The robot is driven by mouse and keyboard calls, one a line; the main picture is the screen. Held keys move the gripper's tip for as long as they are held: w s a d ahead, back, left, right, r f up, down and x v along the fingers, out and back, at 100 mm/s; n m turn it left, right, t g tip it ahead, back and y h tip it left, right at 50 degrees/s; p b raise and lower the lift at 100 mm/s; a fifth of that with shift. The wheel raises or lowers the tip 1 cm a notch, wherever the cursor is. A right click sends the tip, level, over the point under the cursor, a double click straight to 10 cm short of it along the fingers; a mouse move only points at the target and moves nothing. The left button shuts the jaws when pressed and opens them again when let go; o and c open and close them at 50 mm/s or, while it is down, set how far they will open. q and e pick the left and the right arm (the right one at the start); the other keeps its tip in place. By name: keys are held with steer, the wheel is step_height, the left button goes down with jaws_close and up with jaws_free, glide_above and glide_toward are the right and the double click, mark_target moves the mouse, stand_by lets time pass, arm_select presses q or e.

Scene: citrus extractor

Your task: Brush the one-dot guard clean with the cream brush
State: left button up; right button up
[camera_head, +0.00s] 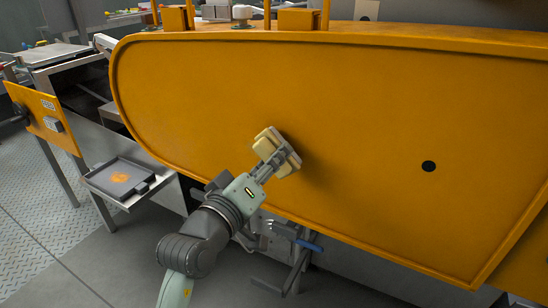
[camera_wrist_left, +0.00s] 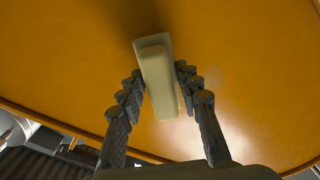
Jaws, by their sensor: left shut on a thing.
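The one-dot guard (camera_head: 350,110) is a large orange panel with a raised rim and one black dot at its right side. My left gripper (camera_head: 268,165) is shut on the cream brush (camera_head: 287,158) in front of the guard's lower middle. In the left wrist view the cream brush (camera_wrist_left: 160,85) sits between the two fingers (camera_wrist_left: 158,95), with the orange guard (camera_wrist_left: 75,60) close behind it. I cannot tell whether the bristles touch the guard. The guard's visible face looks plain orange, with a shadow beside the brush. My right gripper is not in view.
A grey tray (camera_head: 98,183) with an orange patch stands at the lower left. A smaller orange panel (camera_head: 42,118) with a black knob is at the far left. A blue-handled lever (camera_head: 308,243) hangs below the guard. Open floor (camera_head: 30,235) lies at left.

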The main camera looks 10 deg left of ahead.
arm_select(q)
steer(key=shift+n, duration=0.4)
steer(key=shift+s+a, duration=0.15)
steer(key=shift+s, duration=1.15)
steer(key=shift+s+a, duration=0.1)
steer(key=shift+s, duration=1.2)
steer(key=v, duration=0.3)
steer(key=shift+a+f, duration=0.1)
